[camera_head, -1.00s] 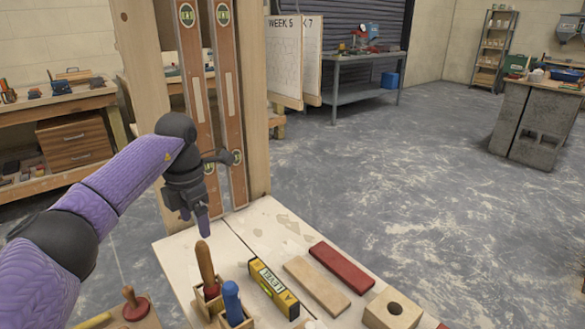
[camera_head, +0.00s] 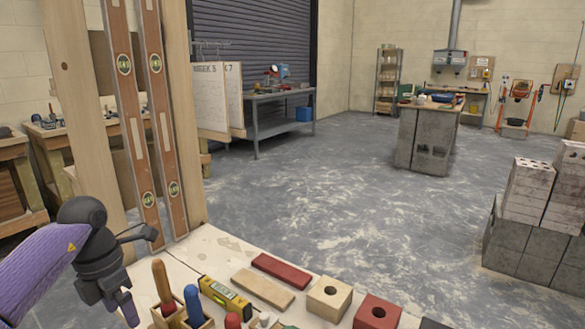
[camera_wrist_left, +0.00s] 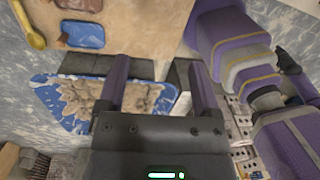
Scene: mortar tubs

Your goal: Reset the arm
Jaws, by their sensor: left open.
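My left arm comes in at the lower left of the head view, with its purple forearm and black wrist. My left gripper (camera_head: 124,302) points down beside the left end of the white bench top (camera_head: 212,246). It is left of a wooden-handled tool (camera_head: 161,281) standing in a wooden holder. In the left wrist view its two purple fingers are apart, with nothing between them in the gripper (camera_wrist_left: 158,63). My right gripper is not recognisable in either view.
The bench carries a yellow level (camera_head: 225,297), a wooden block (camera_head: 263,290), a red bar (camera_head: 281,270) and holed blocks (camera_head: 328,297). Upright levels lean on a post behind. The wrist view shows a blue mortar tub (camera_wrist_left: 55,112). Open floor lies beyond the bench.

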